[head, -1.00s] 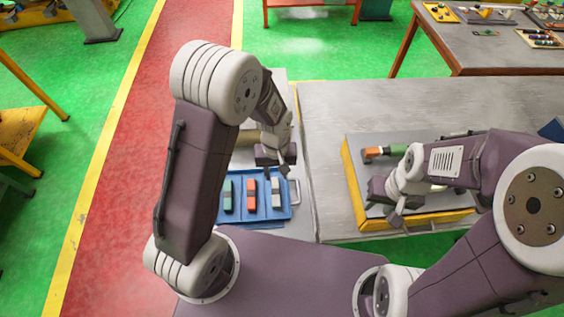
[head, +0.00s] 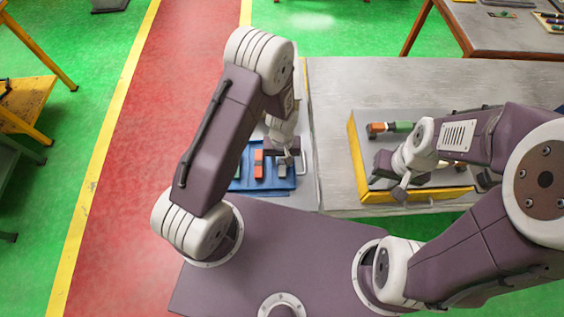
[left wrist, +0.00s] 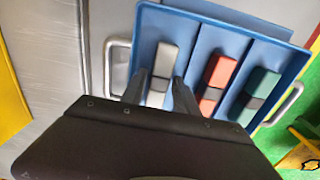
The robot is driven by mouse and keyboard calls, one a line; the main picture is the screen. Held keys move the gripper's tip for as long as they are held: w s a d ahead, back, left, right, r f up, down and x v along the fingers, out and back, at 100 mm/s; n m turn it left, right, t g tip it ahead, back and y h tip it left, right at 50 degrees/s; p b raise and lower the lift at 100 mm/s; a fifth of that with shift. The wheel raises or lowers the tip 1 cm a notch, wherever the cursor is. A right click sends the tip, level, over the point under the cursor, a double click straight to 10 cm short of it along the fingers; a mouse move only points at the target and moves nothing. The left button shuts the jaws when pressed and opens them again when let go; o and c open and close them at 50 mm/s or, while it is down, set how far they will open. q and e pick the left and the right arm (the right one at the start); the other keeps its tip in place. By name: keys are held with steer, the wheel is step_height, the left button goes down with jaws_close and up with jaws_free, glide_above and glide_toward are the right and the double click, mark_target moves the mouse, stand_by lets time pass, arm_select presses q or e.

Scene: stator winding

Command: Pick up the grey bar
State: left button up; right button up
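The grey bar (left wrist: 168,60) has a dark middle band and lies in one compartment of the blue tray (left wrist: 203,45). In the head view the bar (head: 283,171) is partly covered by my left gripper (head: 284,158). In the left wrist view my left gripper (left wrist: 158,90) is open, with one finger on each side of the grey bar near its dark band. I cannot tell whether the fingers touch it or how far down they reach. My right gripper (head: 391,178) is over the yellow-edged fixture; its opening is unclear.
A red bar (left wrist: 219,72) and a green bar (left wrist: 261,85) lie in the tray's other compartments. The tray has metal handles.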

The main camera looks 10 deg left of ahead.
arm_select(q)
steer(key=shift+w, duration=0.1)
jaws_close()
steer(key=shift+r, duration=0.25)
steer(key=r, duration=0.2)
steer(key=r+b, duration=0.1)
steer(key=shift+w+d+r, duration=0.2)
steer(key=shift+r, duration=0.2)
steer(key=w+d+r+b, duration=0.1)
steer(key=w+d+r, duration=0.4)
steer(key=d, duration=0.5)
steer(key=shift+r+b, duration=0.4)
steer(key=shift+r, duration=0.45)
